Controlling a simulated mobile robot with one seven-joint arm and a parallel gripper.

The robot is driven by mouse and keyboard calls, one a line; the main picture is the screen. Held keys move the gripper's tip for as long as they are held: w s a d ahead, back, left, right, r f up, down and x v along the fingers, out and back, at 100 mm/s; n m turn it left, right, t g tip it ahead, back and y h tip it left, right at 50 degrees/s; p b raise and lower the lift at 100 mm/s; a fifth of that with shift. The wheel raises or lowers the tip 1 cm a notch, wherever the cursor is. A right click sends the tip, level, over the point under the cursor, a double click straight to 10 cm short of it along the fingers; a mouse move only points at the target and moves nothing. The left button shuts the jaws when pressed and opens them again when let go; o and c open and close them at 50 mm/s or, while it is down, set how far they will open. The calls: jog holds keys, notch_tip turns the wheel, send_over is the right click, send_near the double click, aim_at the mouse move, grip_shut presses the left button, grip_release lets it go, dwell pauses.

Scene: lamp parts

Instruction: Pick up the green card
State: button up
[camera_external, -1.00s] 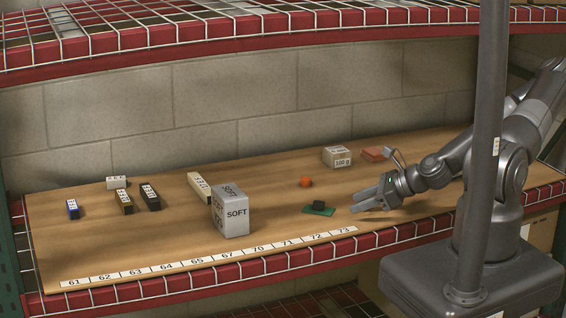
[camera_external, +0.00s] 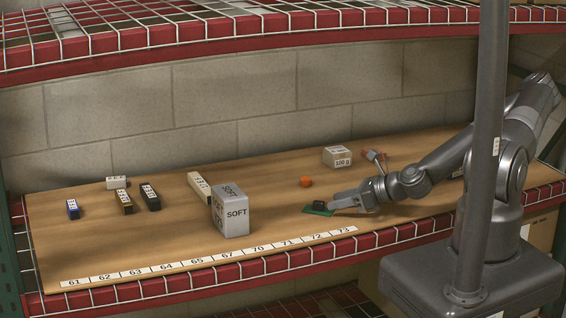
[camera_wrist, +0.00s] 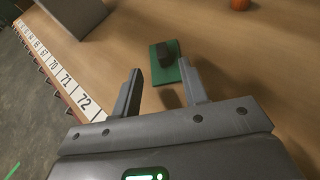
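The green card (camera_external: 313,210) lies flat on the wooden shelf board, with a small black block (camera_external: 319,205) on top of it. In the wrist view the card (camera_wrist: 157,75) and the black block (camera_wrist: 164,55) are just beyond the fingertips, with the card's near right part close to the right finger. My gripper (camera_external: 334,202) is low over the board to the right of the card, its fingers pointing at it. In the wrist view my gripper (camera_wrist: 160,78) is open with nothing held between the fingers.
A grey block marked SOFT (camera_external: 231,212) stands to the left. An orange piece (camera_external: 305,182) and a box marked 100 g (camera_external: 337,156) sit behind the card. A number strip (camera_external: 210,259) runs along the front edge. Several small blocks stand farther left.

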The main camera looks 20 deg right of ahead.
aim_at(324, 203)
jog(key=shift+x, duration=2.5)
jog(key=shift+w+d+r, duration=0.1)
jog(key=shift+w, duration=0.05)
grip_shut()
